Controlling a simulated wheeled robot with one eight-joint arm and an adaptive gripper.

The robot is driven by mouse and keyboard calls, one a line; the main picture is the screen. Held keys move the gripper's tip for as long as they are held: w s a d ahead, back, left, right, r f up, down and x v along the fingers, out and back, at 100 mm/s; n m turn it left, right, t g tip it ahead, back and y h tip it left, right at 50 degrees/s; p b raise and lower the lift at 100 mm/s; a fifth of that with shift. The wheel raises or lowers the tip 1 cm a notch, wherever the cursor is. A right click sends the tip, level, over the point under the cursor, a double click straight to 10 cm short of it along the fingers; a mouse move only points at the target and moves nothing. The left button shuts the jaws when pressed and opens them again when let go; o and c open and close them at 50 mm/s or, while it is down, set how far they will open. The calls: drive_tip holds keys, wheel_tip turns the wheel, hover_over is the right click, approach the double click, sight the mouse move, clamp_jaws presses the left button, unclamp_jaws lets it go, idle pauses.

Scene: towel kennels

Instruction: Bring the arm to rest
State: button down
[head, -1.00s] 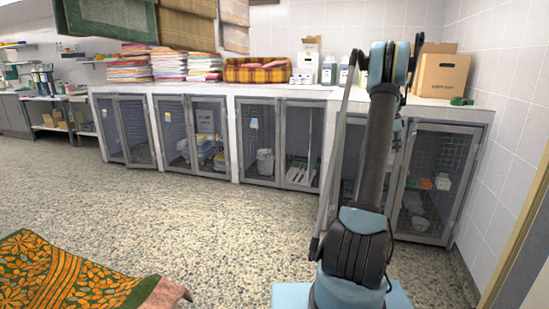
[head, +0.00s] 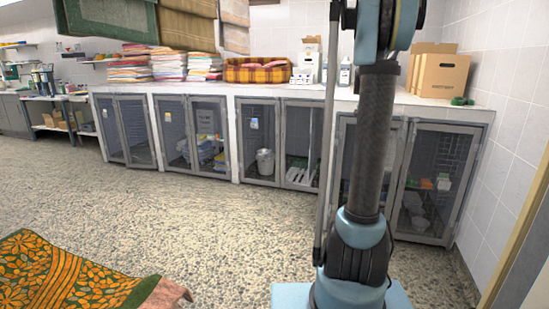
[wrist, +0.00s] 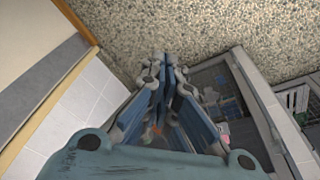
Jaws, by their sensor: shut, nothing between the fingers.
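My gripper (wrist: 166,62) shows in the wrist view, its two fingers together and nothing between them. It points down over the speckled floor (wrist: 200,25), beside a kennel door and the tiled wall. In the head view my arm stands upright at right of centre and runs out of the top of the picture. My gripper is not visible in the head view.
A row of mesh-door kennels (head: 230,145) under a white counter (head: 300,92) stands behind the arm. Cardboard boxes (head: 443,76) stand at the right end. A patterned orange and green cloth (head: 65,275) lies at lower left. The middle floor (head: 210,220) is clear.

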drive_tip(key=s+a+n, duration=0.3)
drive_tip(key=s+a, duration=0.5)
drive_tip(key=s, duration=0.2)
drive_tip(key=s+a+f+n, duration=0.3)
drive_tip(key=s+a+f, duration=0.1)
drive_tip(key=s, duration=0.4)
drive_tip(key=s+a+f+n+t+y, duration=0.1)
drive_tip(key=s+a+f+n, duration=0.2)
drive_tip(key=s+f, duration=0.4)
drive_tip(key=s+a+f+n+y, duration=0.1)
drive_tip(key=s+a+f+n, duration=0.2)
drive_tip(key=s, duration=0.8)
wheel_tip(320, 180, down, 3)
drive_tip(key=a, duration=0.3)
drive_tip(key=shift+s+r+n+t, duration=0.2)
drive_tip(key=shift+n+t, duration=0.1)
drive_tip(key=shift+t, duration=0.1)
drive_tip(key=shift+d, duration=0.15)
